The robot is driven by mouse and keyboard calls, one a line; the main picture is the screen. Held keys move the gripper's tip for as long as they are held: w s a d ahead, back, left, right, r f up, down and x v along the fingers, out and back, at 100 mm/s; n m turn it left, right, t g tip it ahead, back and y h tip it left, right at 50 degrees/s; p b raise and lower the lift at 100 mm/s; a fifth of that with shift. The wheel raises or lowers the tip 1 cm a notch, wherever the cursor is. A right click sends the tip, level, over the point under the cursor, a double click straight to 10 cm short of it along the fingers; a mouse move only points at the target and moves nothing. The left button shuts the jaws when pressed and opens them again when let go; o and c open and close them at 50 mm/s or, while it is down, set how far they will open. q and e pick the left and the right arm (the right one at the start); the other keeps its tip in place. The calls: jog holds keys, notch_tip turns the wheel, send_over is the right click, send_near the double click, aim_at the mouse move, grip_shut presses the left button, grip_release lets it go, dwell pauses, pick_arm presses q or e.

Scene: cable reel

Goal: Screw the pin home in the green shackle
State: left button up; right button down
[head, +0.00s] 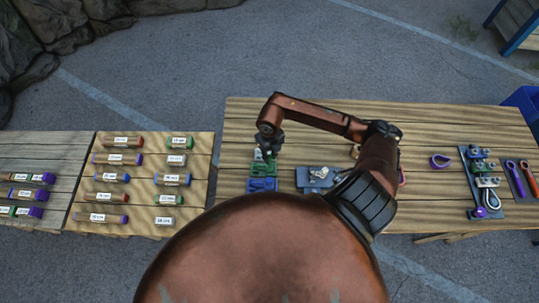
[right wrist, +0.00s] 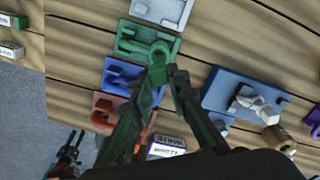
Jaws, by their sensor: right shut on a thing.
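The green holder (right wrist: 129,48) lies on the wooden table with the green shackle (right wrist: 160,47) in it, its rounded part showing in the right wrist view. In the head view the green holder (head: 257,168) is partly covered by my right gripper (head: 268,150). My right gripper (right wrist: 167,74) reaches down to the near side of the green shackle, its fingertips close together. It is shut on a small part there, apparently the pin, which the fingers mostly hide. I cannot tell how deep the pin sits.
A blue holder (right wrist: 120,76) and a red holder (right wrist: 104,112) lie in line with the green one, and a pale holder (right wrist: 162,10) lies beyond. A blue-grey block (head: 308,180) with a metal fitting stands to the right. Labelled tubes (head: 120,159) lie on the left table.

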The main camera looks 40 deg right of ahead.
jog(key=shift+f, duration=0.15)
jog(key=shift+f+b, duration=0.85)
jog(key=shift+f, duration=0.35)
jog(key=shift+f+b, duration=0.9)
jog(key=shift+f, duration=0.1)
dwell(0.3)
jog(key=c, duration=2.4)
grip_release()
grip_shut()
